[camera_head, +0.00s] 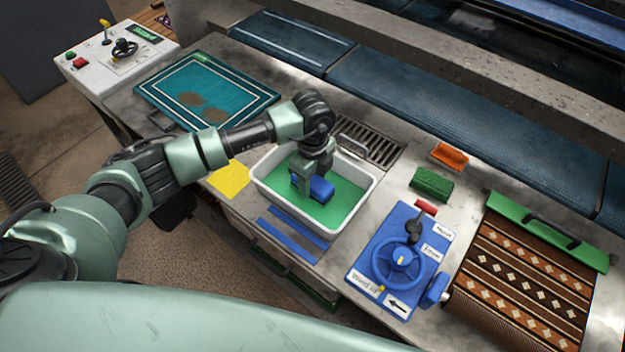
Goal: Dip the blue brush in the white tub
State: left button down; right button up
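The white tub (262,186) stands on the grey metal table and holds green liquid. My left arm reaches in from the left, and my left gripper (304,187) points down inside the tub. The blue brush (321,189) is at the gripper's fingertips, low over or in the green liquid. The gripper appears shut on it. The brush's underside is hidden, so I cannot tell how deep it sits. My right gripper is not in view.
A teal rug (205,90) with brown stains lies left of the tub. A yellow cloth (229,179), blue strips (290,236), a drain grate (368,136), a green sponge (431,184), an orange tray (450,156), a blue handwheel panel (399,262) and a patterned rug (528,270) surround it.

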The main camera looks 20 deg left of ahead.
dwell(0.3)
pick_arm(q)
jog(key=shift+r, duration=0.1)
jog(key=shift+r, duration=0.25)
notch_tip(320, 180, up, 11)
jog(key=p, duration=0.8)
